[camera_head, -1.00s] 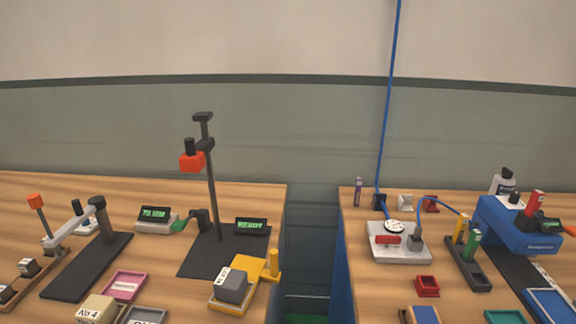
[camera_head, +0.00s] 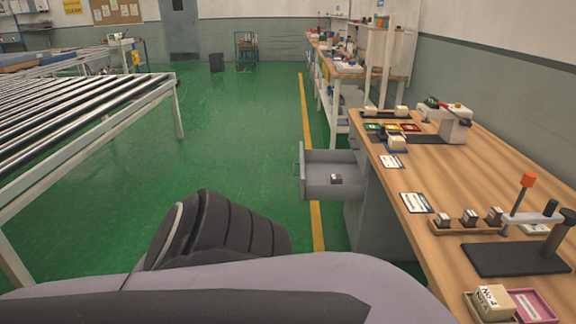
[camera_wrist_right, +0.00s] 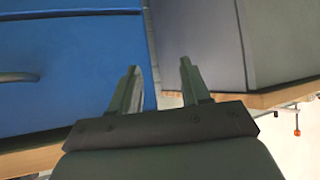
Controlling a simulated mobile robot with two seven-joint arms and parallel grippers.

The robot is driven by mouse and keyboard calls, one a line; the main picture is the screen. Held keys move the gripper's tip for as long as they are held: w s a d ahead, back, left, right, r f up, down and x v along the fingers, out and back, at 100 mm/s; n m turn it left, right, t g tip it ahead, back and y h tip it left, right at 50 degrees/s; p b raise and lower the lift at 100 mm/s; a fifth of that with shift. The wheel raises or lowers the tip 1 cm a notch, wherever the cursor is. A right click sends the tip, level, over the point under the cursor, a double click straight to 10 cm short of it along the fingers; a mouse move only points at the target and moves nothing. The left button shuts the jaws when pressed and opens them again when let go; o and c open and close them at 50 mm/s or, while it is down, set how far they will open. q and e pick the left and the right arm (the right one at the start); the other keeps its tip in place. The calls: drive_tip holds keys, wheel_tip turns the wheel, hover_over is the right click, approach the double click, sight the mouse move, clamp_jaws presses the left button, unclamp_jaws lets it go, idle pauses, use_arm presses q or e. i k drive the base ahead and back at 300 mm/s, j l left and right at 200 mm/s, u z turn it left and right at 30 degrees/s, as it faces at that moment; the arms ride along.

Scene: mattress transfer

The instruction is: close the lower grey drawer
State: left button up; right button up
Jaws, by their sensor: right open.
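A grey drawer (camera_head: 335,188) is pulled open from the grey cabinet (camera_head: 380,215) under the wooden workbench, in the middle of the head view. Its front panel with a handle faces left, over the green floor. A small dark block with a light face (camera_head: 336,179) lies inside it. Whether another drawer lies above or below it is hidden. My right gripper (camera_wrist_right: 160,68) is open and empty in the right wrist view, in front of a blue cabinet front (camera_wrist_right: 65,60) and a grey cabinet side (camera_wrist_right: 200,45). My left gripper is not in view.
The workbench (camera_head: 440,180) runs along the right with trays, blocks and a small press on it. A roller conveyor (camera_head: 80,120) stands at the left. Green floor (camera_head: 235,130) with a yellow line lies open between them. My own arm fills the bottom.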

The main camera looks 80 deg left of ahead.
sight(316, 167)
drive_tip(key=u, duration=1.25)
drive_tip(key=j+u, duration=0.15)
drive_tip(key=u, duration=0.3)
drive_tip(key=i+j+u, duration=0.1)
drive_tip(key=u, duration=0.35)
drive_tip(key=i+j, duration=0.15)
drive_tip(key=j, duration=0.15)
drive_tip(key=i+j, duration=0.15)
drive_tip(key=j, duration=0.2)
drive_tip(key=i+j, duration=0.15)
drive_tip(key=j, duration=0.15)
drive_tip(key=i+j, duration=0.15)
drive_tip(key=j, duration=0.15)
drive_tip(key=i+z, duration=0.1)
drive_tip(key=i, duration=0.35)
drive_tip(key=i+j+z, duration=0.15)
drive_tip(key=i, duration=0.35)
drive_tip(key=i+j+z, duration=0.1)
drive_tip(key=i, duration=0.35)
drive_tip(key=i+j+z, duration=0.1)
drive_tip(key=i+j, duration=0.15)
drive_tip(key=i, duration=0.2)
drive_tip(key=i+l, duration=0.15)
drive_tip(key=i, duration=0.25)
drive_tip(key=i+l+z, duration=0.15)
drive_tip(key=i, duration=0.2)
